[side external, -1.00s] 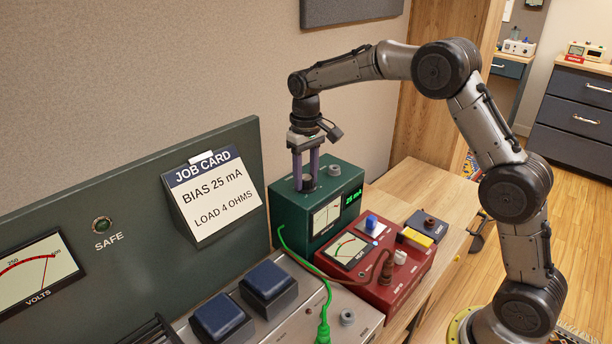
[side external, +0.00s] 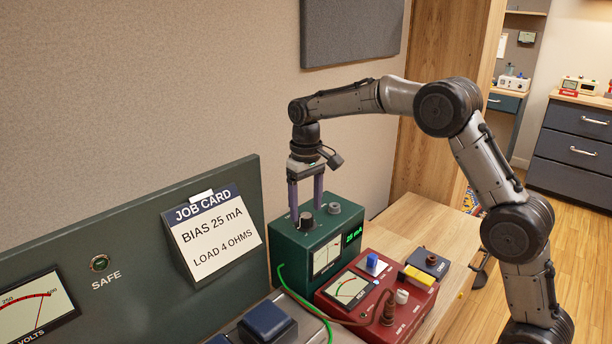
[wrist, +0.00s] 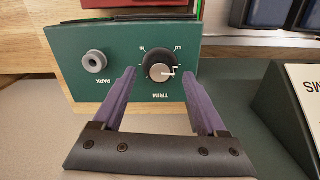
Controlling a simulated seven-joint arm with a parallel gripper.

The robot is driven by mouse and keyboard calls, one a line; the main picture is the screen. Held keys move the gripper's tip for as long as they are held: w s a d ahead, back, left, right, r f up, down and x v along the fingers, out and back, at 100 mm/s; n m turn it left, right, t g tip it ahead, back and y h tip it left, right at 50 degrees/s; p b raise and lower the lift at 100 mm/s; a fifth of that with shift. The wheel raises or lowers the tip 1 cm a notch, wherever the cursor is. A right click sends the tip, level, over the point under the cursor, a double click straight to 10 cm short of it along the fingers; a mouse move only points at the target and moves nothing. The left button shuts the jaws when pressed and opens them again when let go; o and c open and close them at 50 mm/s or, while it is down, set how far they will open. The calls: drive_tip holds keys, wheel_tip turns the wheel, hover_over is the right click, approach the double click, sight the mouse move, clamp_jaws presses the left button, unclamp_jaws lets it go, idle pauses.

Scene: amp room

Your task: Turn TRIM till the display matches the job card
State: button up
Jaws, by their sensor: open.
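The green box (side external: 290,255) has a dark TRIM knob (side external: 306,220) on top. The job card (side external: 212,238) on the left panel reads BIAS 25 mA, LOAD 4 OHMS. My gripper (side external: 306,212) points down over the knob, open, with one finger on each side. In the wrist view the TRIM knob (wrist: 160,71) shows between the spread fingertips of my gripper (wrist: 159,74), with gaps on both sides. Nothing is held.
A red box (side external: 380,300) with a meter and cable stands in front. A green cable (side external: 300,299) runs from the green box. Bare wooden bench (side external: 425,212) lies to the right.

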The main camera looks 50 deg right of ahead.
wheel_tip(320, 180, up, 11)
idle(0.3)
drive_tip(key=shift+r, duration=0.2)
wheel_tip(320, 180, up, 4)
drive_tip(key=t, duration=0.1)
hover_over(306, 216)
drive_tip(key=s, duration=0.2)
drive_tip(key=s+a+r+t, duration=0.1)
drive_tip(key=s+r, duration=0.2)
drive_tip(key=s, duration=0.4)
drive_tip(key=s+a+r+t, duration=0.1)
drive_tip(key=s+r, duration=0.2)
drive_tip(key=s, duration=0.5)
drive_tip(key=s+f+t, duration=0.2)
drive_tip(key=s+f, duration=0.3)
drive_tip(key=s, duration=0.6)
drive_tip(key=s+f+n, duration=0.1)
drive_tip(key=s+f, duration=0.4)
drive_tip(key=f, duration=0.5)
drive_tip(key=shift+a+f+t, duration=0.2)
drive_tip(key=shift+a+t, duration=0.1)
drive_tip(key=shift+a, duration=0.1)
